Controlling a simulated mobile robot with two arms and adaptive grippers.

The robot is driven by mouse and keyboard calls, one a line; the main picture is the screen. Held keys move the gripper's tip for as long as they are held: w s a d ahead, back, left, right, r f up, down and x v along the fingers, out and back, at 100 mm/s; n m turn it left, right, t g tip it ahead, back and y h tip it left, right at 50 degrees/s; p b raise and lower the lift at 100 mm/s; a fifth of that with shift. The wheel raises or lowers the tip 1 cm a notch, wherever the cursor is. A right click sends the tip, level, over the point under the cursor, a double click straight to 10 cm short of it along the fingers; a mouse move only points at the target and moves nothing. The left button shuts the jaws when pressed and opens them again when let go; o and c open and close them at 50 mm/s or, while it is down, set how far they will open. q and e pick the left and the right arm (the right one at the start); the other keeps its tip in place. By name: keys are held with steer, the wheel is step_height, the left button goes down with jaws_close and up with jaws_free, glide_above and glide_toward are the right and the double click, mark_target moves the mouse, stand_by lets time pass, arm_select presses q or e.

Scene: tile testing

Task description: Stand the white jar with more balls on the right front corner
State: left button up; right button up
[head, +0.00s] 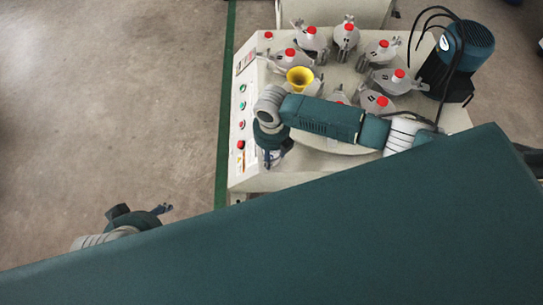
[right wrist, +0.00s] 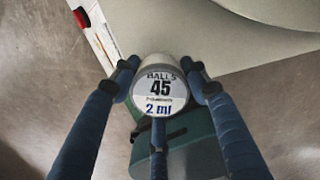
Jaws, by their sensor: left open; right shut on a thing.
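My right gripper (right wrist: 160,80) is shut on a white jar (right wrist: 160,97), with its fingers around the sides. The jar's label faces the wrist camera and reads "BALLS 45" and "2 ml". In the head view my right gripper (head: 276,158) hangs over the front left part of the machine's pale top; the jar is mostly hidden below it. I cannot tell if the jar touches the top. My left gripper (head: 165,209) is open and empty, low on the left over the floor. No second white jar can be made out.
The pale machine top (head: 250,180) carries a ring of grey clamped holders with red knobs (head: 349,27), a yellow funnel (head: 300,77) and a dark motor (head: 467,45) at the right. Buttons line its left panel (head: 242,120). My own teal body hides the front right.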

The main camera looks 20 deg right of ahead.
arm_select(q)
steer(key=shift+w+d+r+t, duration=0.1)
steer(key=shift+w+d+t, duration=0.1)
steer(key=shift+w, duration=0.3)
steer(key=shift+w+d+r+t, duration=0.1)
steer(key=shift+w+t, duration=0.1)
steer(key=shift+w, duration=0.25)
arm_select(e)
steer(key=shift+f, duration=0.65)
arm_select(q)
steer(key=shift+w, duration=0.3)
arm_select(e)
steer(key=shift+f, duration=0.15)
steer(key=o, duration=1.3)
steer(key=shift+c, duration=0.2)
arm_select(q)
steer(key=shift+r, duration=0.1)
